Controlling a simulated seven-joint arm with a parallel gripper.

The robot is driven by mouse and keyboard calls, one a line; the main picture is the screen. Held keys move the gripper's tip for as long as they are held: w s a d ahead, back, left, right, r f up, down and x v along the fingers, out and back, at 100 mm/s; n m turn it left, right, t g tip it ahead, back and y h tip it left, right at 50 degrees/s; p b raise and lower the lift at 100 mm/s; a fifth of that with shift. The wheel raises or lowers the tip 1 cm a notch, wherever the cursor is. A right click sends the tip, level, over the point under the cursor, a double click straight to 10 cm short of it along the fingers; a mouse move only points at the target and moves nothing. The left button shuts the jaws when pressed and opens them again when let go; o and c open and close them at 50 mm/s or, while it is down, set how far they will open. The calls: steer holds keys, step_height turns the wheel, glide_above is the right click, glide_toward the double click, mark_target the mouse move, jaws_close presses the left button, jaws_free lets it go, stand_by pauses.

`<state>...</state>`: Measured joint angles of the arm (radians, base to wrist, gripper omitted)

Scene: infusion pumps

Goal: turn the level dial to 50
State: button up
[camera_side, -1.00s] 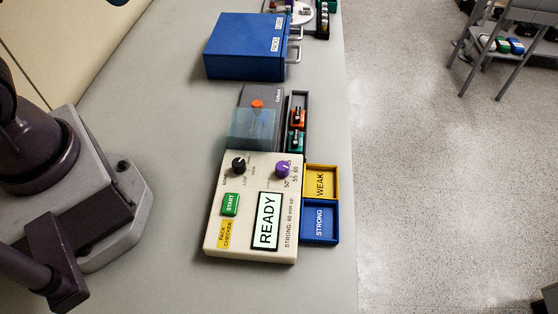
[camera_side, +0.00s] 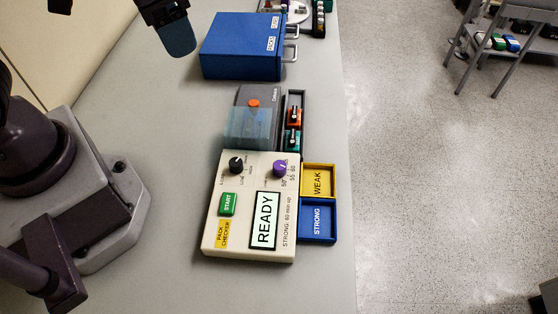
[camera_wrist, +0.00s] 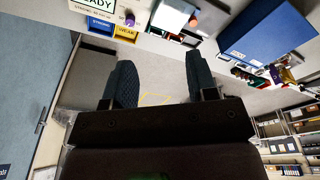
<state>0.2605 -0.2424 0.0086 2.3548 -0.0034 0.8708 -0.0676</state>
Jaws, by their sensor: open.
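The beige pack checker (camera_side: 282,235) lies on the grey bench in the side view, its screen reading READY. A purple dial (camera_side: 280,168) is at its upper right, beside the printed numbers 50, 55 and 60. I cannot read its exact setting. A black dial (camera_side: 236,165) is at the upper left. The purple dial also shows near the top of the wrist view (camera_wrist: 129,18). My gripper (camera_side: 177,38) is at the top of the side view, well away from both dials. The wrist view shows its two dark fingers spread apart and empty (camera_wrist: 162,82).
Yellow WEAK (camera_side: 332,170) and blue STRONG (camera_side: 333,221) trays adjoin the checker's right side. A grey device with a clear cover (camera_side: 250,128) and a dark rack (camera_side: 294,99) stand just behind it. A blue cabinet (camera_side: 235,50) stands further back.

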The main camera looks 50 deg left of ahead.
mark_target(279, 166)
steer(key=w+d+f+n+g, duration=0.1)
steer(key=w+d+f+n, duration=0.1)
steer(key=w+d+f, duration=0.35)
steer(key=w+d+f+n+g, duration=0.1)
steer(key=w+d+f+n, duration=0.15)
steer(key=d+f, duration=0.45)
steer(key=f, duration=0.8)
steer(key=a+f, duration=0.1)
steer(key=f, duration=0.3)
steer(key=shift+f, duration=0.3)
steer(key=c, duration=0.9)
steer(key=shift+c, duration=0.2)
